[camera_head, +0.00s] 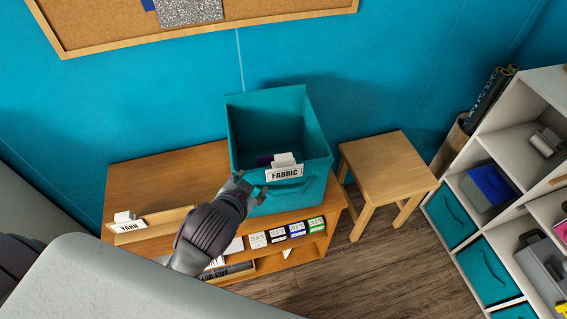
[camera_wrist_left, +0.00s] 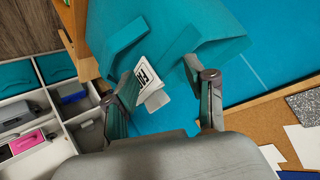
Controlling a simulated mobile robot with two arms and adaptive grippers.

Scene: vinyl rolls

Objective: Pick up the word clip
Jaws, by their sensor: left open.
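A white word clip reading FABRIC (camera_head: 285,173) sits on the front rim of a teal fabric bin (camera_head: 285,105). In the left wrist view the clip (camera_wrist_left: 149,76) lies between my finger tips, partly hidden by one finger. A second word clip reading YARN (camera_head: 128,224) is on a wooden tray at the left. My left gripper (camera_head: 244,187) is open, just left of and below the FABRIC clip, in front of the bin. In the left wrist view my left gripper (camera_wrist_left: 165,84) has its fingers apart. I cannot tell whether they touch the clip. My right gripper is out of view.
The bin stands on a wooden shelf unit (camera_head: 160,170) with several small labelled boxes (camera_head: 279,234) below it. A wooden stool (camera_head: 388,164) stands to the right. A white cubby shelf (camera_head: 500,120) is at far right. The wood floor (camera_head: 360,265) between is clear.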

